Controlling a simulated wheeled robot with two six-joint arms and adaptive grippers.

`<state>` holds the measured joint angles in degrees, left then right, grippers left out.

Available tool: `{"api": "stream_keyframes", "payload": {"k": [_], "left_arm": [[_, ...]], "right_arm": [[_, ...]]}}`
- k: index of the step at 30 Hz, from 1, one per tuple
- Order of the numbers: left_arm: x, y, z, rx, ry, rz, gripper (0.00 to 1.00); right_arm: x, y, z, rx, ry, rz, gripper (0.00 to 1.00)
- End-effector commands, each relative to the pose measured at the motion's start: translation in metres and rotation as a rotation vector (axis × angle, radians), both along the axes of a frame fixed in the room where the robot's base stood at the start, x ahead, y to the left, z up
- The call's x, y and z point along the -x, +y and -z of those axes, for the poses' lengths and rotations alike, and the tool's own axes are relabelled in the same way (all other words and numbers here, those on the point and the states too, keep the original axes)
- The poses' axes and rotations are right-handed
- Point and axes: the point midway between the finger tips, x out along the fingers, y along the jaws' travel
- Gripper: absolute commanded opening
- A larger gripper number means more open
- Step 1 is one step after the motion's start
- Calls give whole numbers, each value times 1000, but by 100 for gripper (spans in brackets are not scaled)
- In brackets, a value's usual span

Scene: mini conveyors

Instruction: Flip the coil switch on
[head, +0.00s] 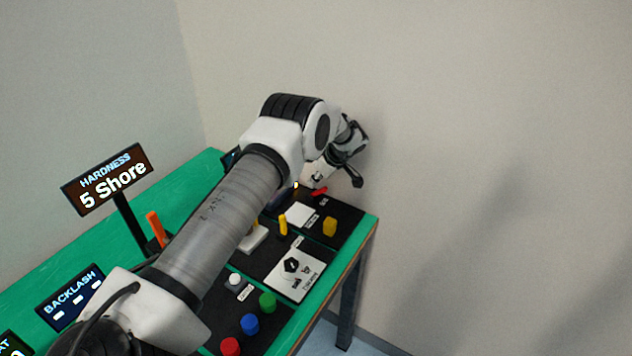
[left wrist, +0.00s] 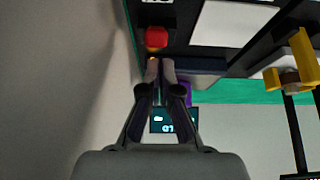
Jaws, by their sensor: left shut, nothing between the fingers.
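A small red switch lever (head: 319,190) stands at the far right end of the black panel, by a small label too small to read. In the left wrist view the red lever (left wrist: 156,38) is just beyond the fingertips, with a thin gap that is hard to judge. My left gripper (head: 354,178) is over the far right end of the bench, beside the lever. In the left wrist view my left gripper (left wrist: 161,64) is shut and empty, its fingertips pointing at the lever. My right gripper is not in view.
A yellow block (head: 330,226) and yellow lever (head: 283,224) stand nearby on the panel. Red, blue and green buttons (head: 250,323) are nearer. A "HARDNESS 5 Shore" display (head: 108,180) and a "BACKLASH" display (head: 71,297) stand at left. A wall is close behind the bench.

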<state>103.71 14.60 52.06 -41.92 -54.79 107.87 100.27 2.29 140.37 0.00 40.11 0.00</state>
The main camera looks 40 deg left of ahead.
Motion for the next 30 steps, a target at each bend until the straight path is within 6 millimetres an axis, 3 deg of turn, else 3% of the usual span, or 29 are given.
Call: {"api": "stream_keyframes", "payload": {"k": [6, 12, 18, 30], "left_arm": [[0, 22, -30, 1, -3, 7, 0], [-3, -7, -69, 0, -4, 9, 0], [-4, -25, -101, 0, -2, 8, 0], [-4, -30, -110, 0, 0, 7, 0]], "right_arm": [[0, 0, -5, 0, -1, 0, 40], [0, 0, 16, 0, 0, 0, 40], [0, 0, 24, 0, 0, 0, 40], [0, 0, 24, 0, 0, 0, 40]]}}
